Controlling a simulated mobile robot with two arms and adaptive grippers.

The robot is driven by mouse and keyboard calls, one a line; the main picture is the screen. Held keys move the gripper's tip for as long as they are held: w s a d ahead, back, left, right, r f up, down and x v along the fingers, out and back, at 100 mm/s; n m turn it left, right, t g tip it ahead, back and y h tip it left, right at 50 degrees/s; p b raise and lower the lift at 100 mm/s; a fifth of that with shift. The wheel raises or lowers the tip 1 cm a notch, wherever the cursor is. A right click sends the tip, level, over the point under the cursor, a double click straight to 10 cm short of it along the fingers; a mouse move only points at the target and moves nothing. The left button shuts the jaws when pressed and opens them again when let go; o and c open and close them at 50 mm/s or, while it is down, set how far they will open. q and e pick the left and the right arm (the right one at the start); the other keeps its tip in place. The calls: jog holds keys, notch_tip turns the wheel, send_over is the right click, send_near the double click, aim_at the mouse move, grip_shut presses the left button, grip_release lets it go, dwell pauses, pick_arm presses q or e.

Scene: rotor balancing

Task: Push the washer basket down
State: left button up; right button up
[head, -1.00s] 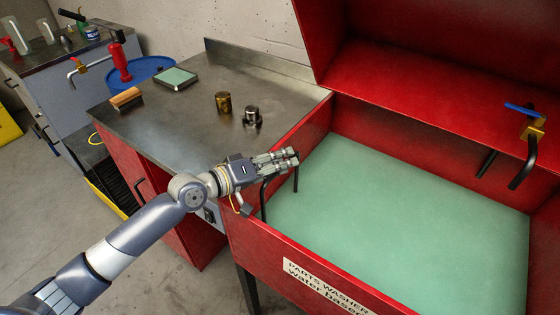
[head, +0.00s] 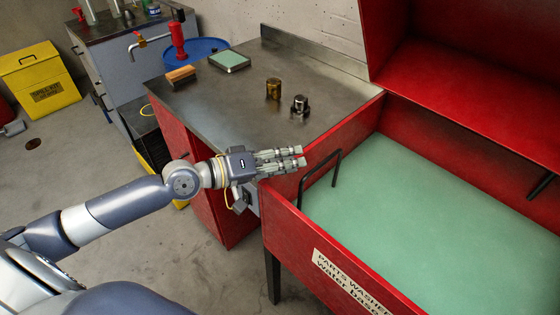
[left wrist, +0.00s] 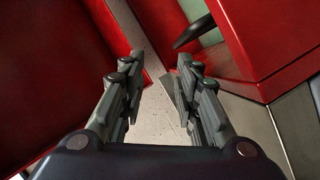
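A black bent-bar handle (head: 322,172) rises from the liquid by the tank's left wall; the basket itself is hidden below. Part of a black bar also shows in the left wrist view (left wrist: 193,31). My left gripper (head: 304,156) is to the left of the handle, around the tank's left wall, apart from the handle. In the left wrist view its fingers (left wrist: 156,65) are parted with nothing between them. My right gripper is not in view.
A steel bench (head: 235,95) left of the tank holds a brass cylinder (head: 273,89), a dark-and-silver part (head: 299,104), a brush (head: 181,76) and a green-topped tray (head: 230,61). The raised red lid (head: 470,70) stands behind the tank. A yellow bin (head: 40,85) is far left.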

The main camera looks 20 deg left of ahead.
pick_arm(q)
jog(key=shift+v, duration=0.9)
jog(key=shift+f, duration=0.15)
